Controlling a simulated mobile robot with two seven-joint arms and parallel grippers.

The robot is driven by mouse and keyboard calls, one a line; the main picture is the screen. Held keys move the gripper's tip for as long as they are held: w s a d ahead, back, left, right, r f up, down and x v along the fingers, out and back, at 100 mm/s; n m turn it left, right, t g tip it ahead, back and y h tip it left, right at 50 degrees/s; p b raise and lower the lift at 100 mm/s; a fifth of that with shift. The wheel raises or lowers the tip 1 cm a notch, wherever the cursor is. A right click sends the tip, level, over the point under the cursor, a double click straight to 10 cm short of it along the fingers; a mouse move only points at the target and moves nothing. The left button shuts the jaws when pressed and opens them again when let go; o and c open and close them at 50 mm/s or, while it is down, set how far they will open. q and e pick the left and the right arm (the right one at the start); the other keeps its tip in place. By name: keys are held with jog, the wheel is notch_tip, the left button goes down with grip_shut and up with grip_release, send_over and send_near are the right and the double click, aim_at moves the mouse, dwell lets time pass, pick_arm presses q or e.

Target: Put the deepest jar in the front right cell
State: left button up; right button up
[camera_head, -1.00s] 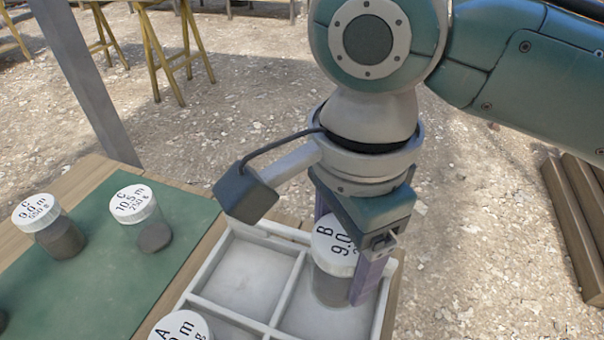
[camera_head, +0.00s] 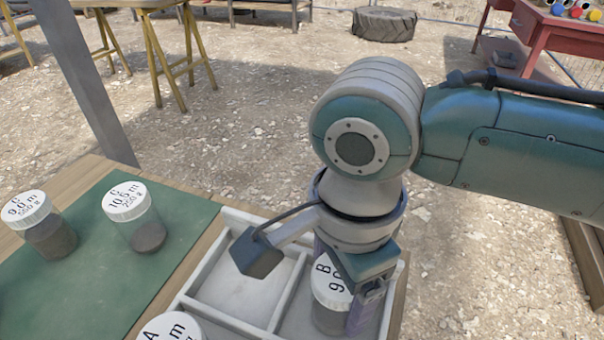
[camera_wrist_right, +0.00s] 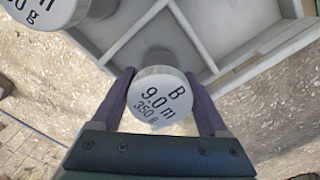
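My right gripper (camera_head: 345,315) is shut on jar B (camera_head: 328,284), its two fingers on either side of the lid; it also shows in the right wrist view (camera_wrist_right: 160,95). The lid reads B, 9.0 m, 350 g. The jar is upright in the tray's far right cell as seen from the head; whether it touches the floor I cannot tell. The white divided tray (camera_head: 213,252) has an empty cell left of it. Jar C 10.5 m, 250 g (camera_head: 127,201) and jar C 9.0 m (camera_head: 25,210) stand on the green mat. Jar A (camera_head: 172,328) is cut off; its depth is hidden. My left gripper is out of view.
The green mat (camera_head: 110,265) lies on a wooden table (camera_head: 80,185) left of the tray. A grey post (camera_head: 95,95) rises behind the table. Gravelly ground lies beyond, with yellow trestles, a tyre (camera_head: 384,23) and a red table (camera_head: 548,40) far off.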

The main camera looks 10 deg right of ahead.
jog(key=o, duration=0.3)
notch_tip(320, 180, up, 12)
jog(key=p, duration=0.4)
jog(key=shift+r, duration=0.15)
jog(key=s+a+f+n+t+y, duration=0.25)
jog(key=s+n, duration=0.35)
jog(key=n, duration=0.4)
jog(key=s+d+n+h, duration=0.1)
jog(key=s+d+n, duration=0.2)
jog(key=d, duration=0.3)
jog(key=s+d+n+t+h, duration=0.1)
jog(key=s+d+n, duration=0.2)
jog(key=d, duration=0.3)
jog(key=shift+n, duration=0.9)
jog(key=shift+s, duration=0.1)
notch_tip(320, 180, up, 52)
jog(key=p, duration=5.3)
jog(key=shift+r, duration=0.2)
